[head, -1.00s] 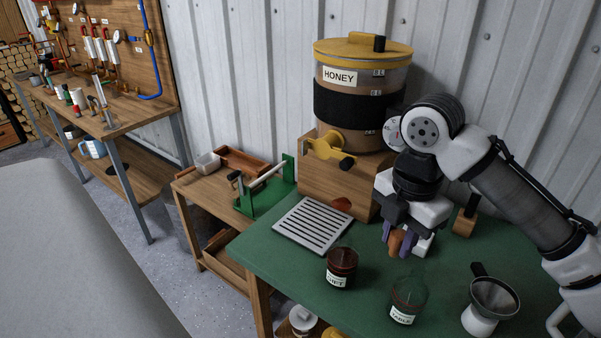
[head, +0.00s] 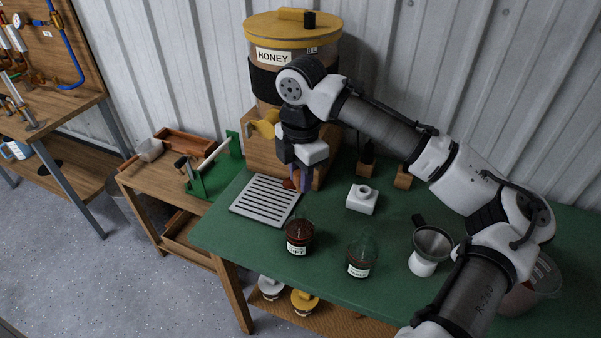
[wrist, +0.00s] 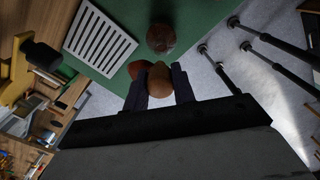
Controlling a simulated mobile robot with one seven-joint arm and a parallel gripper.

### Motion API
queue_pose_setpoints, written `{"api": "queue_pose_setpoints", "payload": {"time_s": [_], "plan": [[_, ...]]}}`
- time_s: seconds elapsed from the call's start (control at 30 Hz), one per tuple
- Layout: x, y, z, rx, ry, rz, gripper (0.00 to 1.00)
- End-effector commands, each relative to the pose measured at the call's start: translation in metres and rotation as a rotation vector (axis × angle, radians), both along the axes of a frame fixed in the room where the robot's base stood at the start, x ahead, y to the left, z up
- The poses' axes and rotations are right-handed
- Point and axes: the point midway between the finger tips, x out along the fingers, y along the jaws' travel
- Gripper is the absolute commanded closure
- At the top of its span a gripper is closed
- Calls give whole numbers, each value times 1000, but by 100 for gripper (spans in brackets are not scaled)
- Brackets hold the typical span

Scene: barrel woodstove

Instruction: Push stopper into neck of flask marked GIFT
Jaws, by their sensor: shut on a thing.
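My gripper (head: 300,180) is shut on a brown stopper (head: 296,179), held above the table near the honey barrel's wooden stand. In the wrist view the stopper (wrist: 157,82) sits between the dark fingers. The flask marked GIFT (head: 299,238) is clear with dark reddish contents and stands upright on the green table, in front of and below the gripper. The wrist view shows this flask (wrist: 162,38) from above, apart from the stopper. A second flask, marked TABLE (head: 361,258), stands to its right.
A slatted tray (head: 265,199) lies left of the gripper. A white block with a raised ring (head: 362,199) stands right of it. A strainer funnel (head: 432,244) is farther right. The honey barrel (head: 293,50) stands behind. Green tabletop (head: 325,215) is clear between these.

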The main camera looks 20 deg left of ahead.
Motion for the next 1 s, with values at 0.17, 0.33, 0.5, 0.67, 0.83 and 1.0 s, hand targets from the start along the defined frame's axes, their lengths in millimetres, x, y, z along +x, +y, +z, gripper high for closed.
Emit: {"api": "queue_pose_setpoints", "payload": {"time_s": [0.17, 0.33, 0.5, 0.67, 0.83, 1.0], "plan": [[0, 0, -14, -1, 0, 0, 95], [0, -1, -24, -1, 0, 0, 95], [0, -1, -34, -1, -2, 0, 95], [0, -1, -43, -1, 0, 0, 95], [0, 0, -43, 0, 0, 0, 95], [0, 0, -43, -1, 1, 1, 95]]}}
